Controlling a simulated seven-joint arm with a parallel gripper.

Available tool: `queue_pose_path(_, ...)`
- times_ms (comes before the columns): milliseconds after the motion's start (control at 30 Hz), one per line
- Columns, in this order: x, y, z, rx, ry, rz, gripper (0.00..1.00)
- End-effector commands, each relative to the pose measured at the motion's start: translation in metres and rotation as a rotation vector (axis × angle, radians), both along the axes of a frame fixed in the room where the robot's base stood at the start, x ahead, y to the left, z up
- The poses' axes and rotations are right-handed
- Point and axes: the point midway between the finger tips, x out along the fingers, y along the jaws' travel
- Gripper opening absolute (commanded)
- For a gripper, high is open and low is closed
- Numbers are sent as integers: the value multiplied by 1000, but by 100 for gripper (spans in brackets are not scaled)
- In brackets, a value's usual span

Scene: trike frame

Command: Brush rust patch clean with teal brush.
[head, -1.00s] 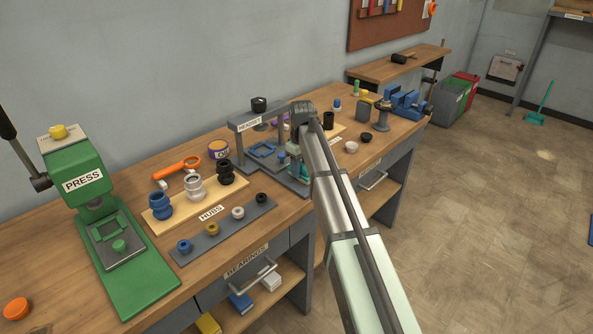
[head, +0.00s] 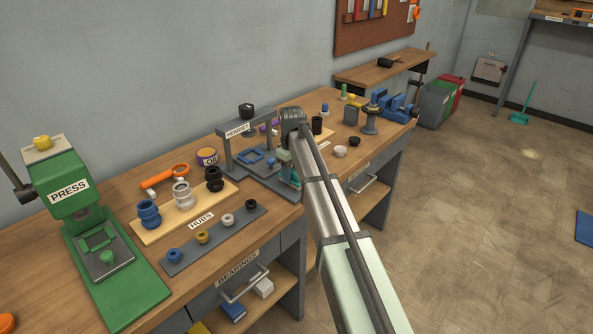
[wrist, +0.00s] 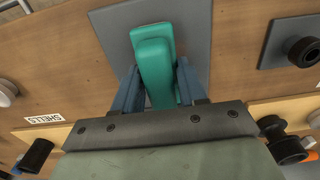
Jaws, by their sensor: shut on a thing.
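The teal brush (wrist: 155,60) is between the blue fingers of my gripper (wrist: 157,85) in the wrist view. It lies over a grey plate (wrist: 195,30) on the wooden bench; whether it touches the plate I cannot tell. In the head view my gripper (head: 284,158) is low over the grey base of the HEADSET stand (head: 228,150), at its right side. A bit of teal shows below it, partly hidden by my arm. I cannot make out a rust patch in either view.
A tan board with several hubs (head: 181,195) and a grey strip of bearings (head: 228,219) lie to the left. The green press (head: 115,285) stands farther left. White and black cups (head: 340,151), a grey pedestal (head: 370,123) and a blue vise (head: 397,108) stand right.

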Motion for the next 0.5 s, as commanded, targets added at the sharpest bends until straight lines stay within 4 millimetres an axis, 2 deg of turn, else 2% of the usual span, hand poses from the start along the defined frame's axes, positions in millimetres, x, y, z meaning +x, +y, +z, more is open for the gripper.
queue_pose_path(400, -29, 28, -1, 1, 1, 2, 0)
queue_pose_path(500, -21, 22, 0, 0, 1, -1, 0)
